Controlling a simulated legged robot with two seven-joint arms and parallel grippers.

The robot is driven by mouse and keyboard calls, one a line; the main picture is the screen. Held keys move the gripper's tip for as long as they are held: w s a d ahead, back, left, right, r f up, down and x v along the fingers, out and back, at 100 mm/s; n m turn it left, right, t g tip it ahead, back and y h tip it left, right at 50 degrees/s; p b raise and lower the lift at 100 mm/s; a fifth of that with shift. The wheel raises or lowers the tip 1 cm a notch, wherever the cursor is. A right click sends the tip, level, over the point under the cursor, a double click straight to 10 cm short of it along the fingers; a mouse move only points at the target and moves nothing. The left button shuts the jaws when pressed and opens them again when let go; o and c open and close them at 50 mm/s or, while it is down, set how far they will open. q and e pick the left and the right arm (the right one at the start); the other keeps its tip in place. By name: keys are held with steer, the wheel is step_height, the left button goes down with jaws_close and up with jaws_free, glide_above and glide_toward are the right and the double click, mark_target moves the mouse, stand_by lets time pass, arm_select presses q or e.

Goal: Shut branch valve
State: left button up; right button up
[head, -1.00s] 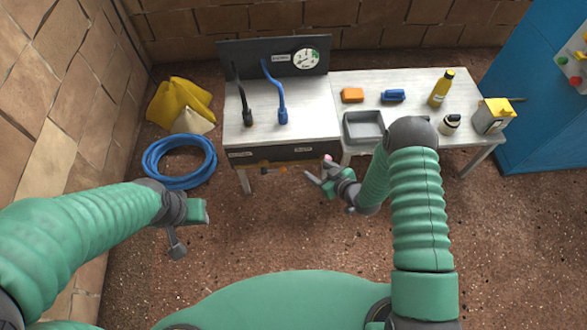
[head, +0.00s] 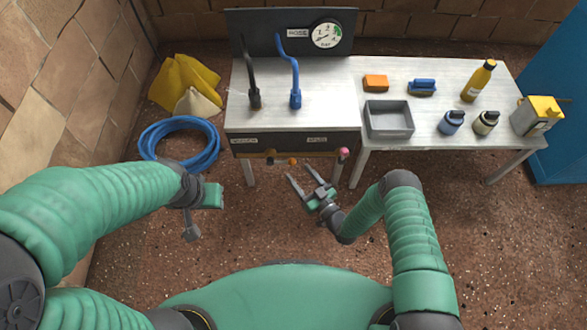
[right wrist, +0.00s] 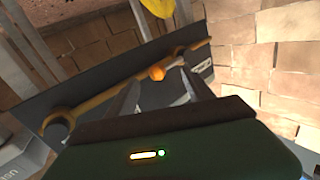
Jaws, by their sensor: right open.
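A brass-coloured pipe (head: 275,155) runs along the dark front panel (head: 325,140) of the left bench. It carries an orange valve handle (head: 292,161), which also shows in the right wrist view (right wrist: 157,73) beyond my fingers. A pink knob (head: 344,152) sits at the panel's right end. My right gripper (head: 303,174) is open and empty, below and in front of the panel, with its fingers pointing towards the pipe. It looks apart from the handle. My left gripper (head: 200,212) hangs at the left, away from the bench; its jaw opening is unclear.
A gauge (head: 326,35) and two hoses, black (head: 252,75) and blue (head: 294,80), are on the bench. A blue hose coil (head: 151,132) lies on the floor at left.

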mark_target(283, 162)
steer(key=b+x, duration=0.1)
steer(key=x, duration=0.3)
steer(key=shift+w+a, duration=0.2)
steer(key=shift+w, duration=0.1)
steer(key=shift+c, duration=0.4)
jaws_close()
